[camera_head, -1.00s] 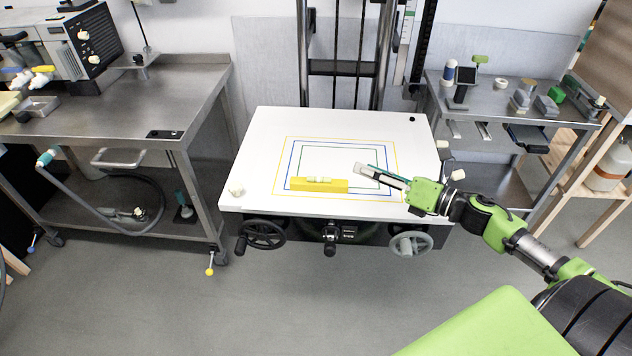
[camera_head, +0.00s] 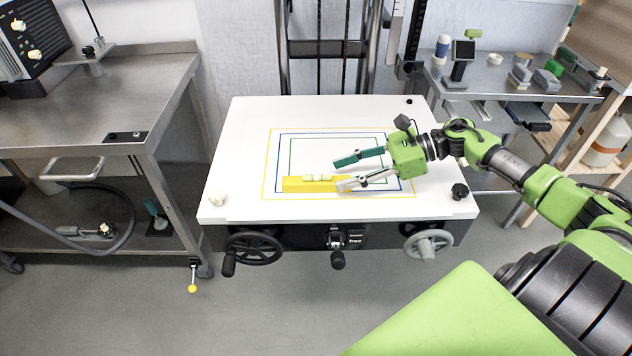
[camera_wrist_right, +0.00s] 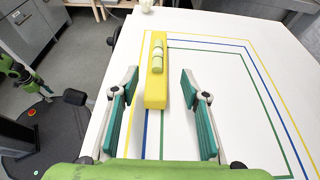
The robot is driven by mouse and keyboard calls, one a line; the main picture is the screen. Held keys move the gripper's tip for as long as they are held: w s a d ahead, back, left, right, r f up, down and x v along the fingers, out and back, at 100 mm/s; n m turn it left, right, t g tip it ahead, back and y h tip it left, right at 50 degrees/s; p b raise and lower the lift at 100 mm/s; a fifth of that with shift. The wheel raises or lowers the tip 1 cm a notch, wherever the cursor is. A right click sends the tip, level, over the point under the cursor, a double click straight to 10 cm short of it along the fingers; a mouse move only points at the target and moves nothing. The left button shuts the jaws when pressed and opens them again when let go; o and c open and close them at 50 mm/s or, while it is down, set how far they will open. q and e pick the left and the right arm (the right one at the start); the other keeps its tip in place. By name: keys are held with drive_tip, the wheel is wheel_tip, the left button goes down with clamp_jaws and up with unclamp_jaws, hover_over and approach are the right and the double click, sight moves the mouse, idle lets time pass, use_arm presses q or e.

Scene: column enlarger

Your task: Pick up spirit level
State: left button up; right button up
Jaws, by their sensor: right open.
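The yellow spirit level (camera_head: 300,184) lies on the white baseboard (camera_head: 240,122), along the front lines of the printed frames. Its pale vial section shows on top. In the right wrist view the level (camera_wrist_right: 155,88) points away from me, between the lines of the two fingers and nearer the left one. My right gripper (camera_head: 350,172) is open and empty at the level's right end; its fingers point left. The wrist view also shows the right gripper (camera_wrist_right: 160,110) with fingers wide apart and no clear contact with the level. My left gripper is not in view.
Handwheels (camera_head: 255,248) hang under the baseboard's front edge. A pale knob (camera_head: 217,199) and a dark knob (camera_head: 460,191) sit at its front corners. The enlarger column (camera_head: 325,48) rises behind. Metal tables stand left (camera_head: 150,80) and right (camera_head: 490,85). The board's left part is clear.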

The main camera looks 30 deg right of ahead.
sight(325, 179)
drive_tip(key=shift+x, duration=0.95)
drive_tip(key=p+x, duration=0.1)
drive_tip(key=x, duration=0.2)
drive_tip(key=shift+a+r+p, duration=0.1)
drive_tip(key=shift+a+p, duration=0.3)
drive_tip(key=shift+a, duration=0.1)
drive_tip(key=shift+w+a+f, duration=0.2)
drive_tip(key=shift+a, duration=0.05)
drive_tip(key=shift+a+f, duration=0.1)
drive_tip(key=shift+f, duration=0.05)
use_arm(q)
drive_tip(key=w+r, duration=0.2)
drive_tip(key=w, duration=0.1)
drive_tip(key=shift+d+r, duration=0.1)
use_arm(e)
clamp_jaws()
